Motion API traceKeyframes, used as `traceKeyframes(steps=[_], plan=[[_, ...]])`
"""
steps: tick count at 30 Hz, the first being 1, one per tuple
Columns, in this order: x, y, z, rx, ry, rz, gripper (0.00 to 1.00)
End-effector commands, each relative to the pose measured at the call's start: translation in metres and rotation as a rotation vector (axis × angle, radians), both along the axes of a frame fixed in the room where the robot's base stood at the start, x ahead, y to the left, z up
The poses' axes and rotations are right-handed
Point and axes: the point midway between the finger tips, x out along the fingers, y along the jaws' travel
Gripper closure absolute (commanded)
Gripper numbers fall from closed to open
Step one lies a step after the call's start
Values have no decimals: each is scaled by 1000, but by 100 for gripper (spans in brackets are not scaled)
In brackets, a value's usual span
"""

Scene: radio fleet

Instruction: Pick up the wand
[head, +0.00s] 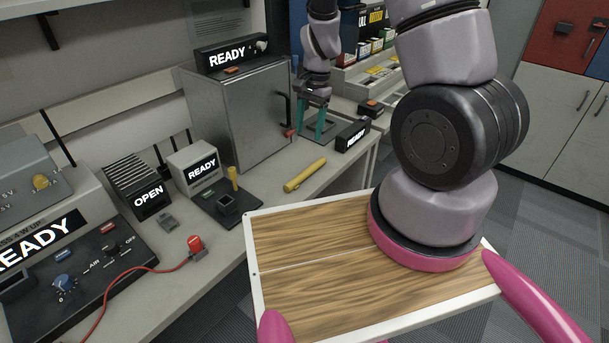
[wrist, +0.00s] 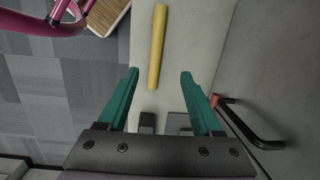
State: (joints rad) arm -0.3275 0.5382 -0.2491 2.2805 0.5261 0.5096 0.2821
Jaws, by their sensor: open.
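The wand appears to be the plain yellow rod (head: 305,175) lying flat on the grey counter near its front edge. It also shows in the wrist view (wrist: 157,45), running away from the fingers, with its near end between the two fingertips in the picture. My gripper (head: 318,126) has teal fingers and is open and empty. It is farther along the counter, behind the wand in the head view. In the wrist view the fingertips (wrist: 160,73) stand apart on either side of the wand's near end. How high they are above the counter is hard to tell.
A metal cabinet (head: 242,115) with a dark handle (wrist: 250,125) stands close beside my gripper. A black READY display (head: 353,136) sits near the fingers. A charger-like unit with a yellow knob (head: 233,179) and a red-plugged cable (head: 195,245) lie nearer. Counter around the wand is clear.

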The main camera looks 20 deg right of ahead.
Motion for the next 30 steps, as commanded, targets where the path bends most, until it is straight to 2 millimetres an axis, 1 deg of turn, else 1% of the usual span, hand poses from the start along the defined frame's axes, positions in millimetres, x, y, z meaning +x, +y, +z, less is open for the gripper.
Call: traceKeyframes(steps=[1, 3, 8, 13, 15, 22, 27, 30], plan=[[-2, -1, -13, -15, 19, -8, 34], [-3, -3, -24, -28, 31, -21, 34], [-5, -4, -42, -38, 43, -30, 34], [-7, -1, -70, -37, 45, -30, 34], [-8, 0, -79, -38, 43, -30, 34], [-7, 2, -96, -37, 42, -29, 34], [-5, 5, -123, -37, 44, -30, 34], [-5, 6, -134, -36, 42, -30, 34]])
